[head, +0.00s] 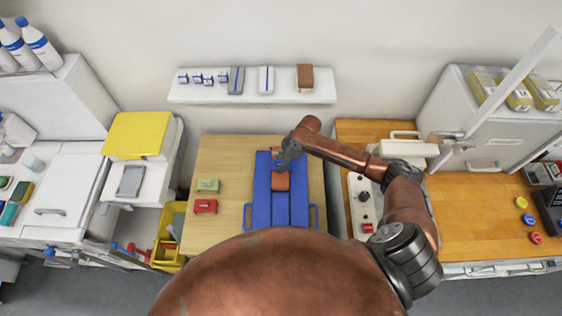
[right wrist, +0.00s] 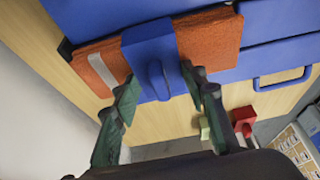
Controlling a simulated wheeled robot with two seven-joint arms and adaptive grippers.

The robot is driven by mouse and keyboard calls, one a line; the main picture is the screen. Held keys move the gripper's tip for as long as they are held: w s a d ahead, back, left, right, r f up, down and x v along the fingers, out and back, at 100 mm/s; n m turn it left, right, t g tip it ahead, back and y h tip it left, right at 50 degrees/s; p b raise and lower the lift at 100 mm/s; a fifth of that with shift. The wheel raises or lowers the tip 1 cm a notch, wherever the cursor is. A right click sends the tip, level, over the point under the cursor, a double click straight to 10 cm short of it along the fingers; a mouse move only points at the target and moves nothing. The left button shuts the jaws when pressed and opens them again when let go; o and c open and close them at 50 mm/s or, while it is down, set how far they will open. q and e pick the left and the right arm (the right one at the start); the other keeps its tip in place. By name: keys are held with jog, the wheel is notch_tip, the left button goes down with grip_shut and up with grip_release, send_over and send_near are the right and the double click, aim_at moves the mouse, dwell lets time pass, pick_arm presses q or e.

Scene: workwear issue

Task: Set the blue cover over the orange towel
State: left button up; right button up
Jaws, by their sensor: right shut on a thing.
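The orange towel (head: 281,183) lies on the blue folded-looking base (head: 262,212) with side handles, on the wooden table. In the right wrist view the towel (right wrist: 208,45) shows on both sides of the blue cover (right wrist: 147,48), with a pale stripe near its left end. The cover lies across the towel's middle, its raised blue grip facing my wrist camera. My right gripper (right wrist: 160,82) has its fingers on either side of the cover and is shut on it; it also shows in the head view (head: 287,160). I cannot tell whether the cover touches the towel. My left gripper is out of view.
A green block (head: 208,185) and a red block (head: 205,206) stand left of the blue base on the table (head: 222,155). A wall shelf (head: 250,97) holds small items behind. A white switch panel (head: 361,195) is close on the right. The table's left part is mostly clear.

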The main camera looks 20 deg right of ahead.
jog(key=shift+f, duration=0.1)
jog(key=o, duration=0.9)
jog(key=shift+c, duration=0.2)
jog(key=shift+o, duration=0.3)
jog(key=o, duration=0.4)
jog(key=shift+c, duration=0.2)
notch_tip(320, 180, up, 7)
jog(key=p, duration=0.7)
